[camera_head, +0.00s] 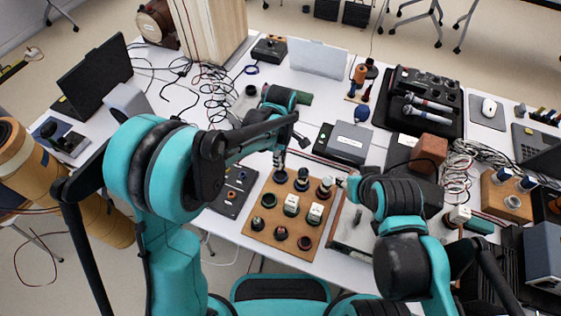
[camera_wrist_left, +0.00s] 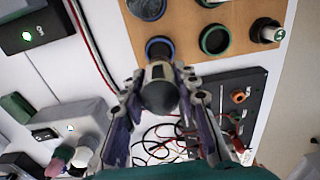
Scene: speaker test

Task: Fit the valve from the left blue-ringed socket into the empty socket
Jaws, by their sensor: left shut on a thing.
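The brown socket board (camera_head: 246,229) lies on the white table; its edge also shows in the left wrist view (camera_wrist_left: 185,12). My left gripper (camera_head: 279,161) is over the board's far left corner. In the left wrist view its fingers (camera_wrist_left: 158,100) are shut on the valve (camera_wrist_left: 158,92), which has a dark rounded end. The valve lines up with the left blue-ringed socket (camera_wrist_left: 158,43); I cannot tell how deep it sits. Beside it is an open, green-ringed socket (camera_wrist_left: 215,39), which looks empty. My right gripper (camera_head: 343,182) is beside the board's far right corner; its fingers are unclear.
Another blue-ringed socket (camera_wrist_left: 147,6) and a socket with a light-topped valve (camera_wrist_left: 266,31) are close by. A dark panel (camera_head: 233,190) lies left of the board. A grey box (camera_head: 345,143) and loose cables are behind it.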

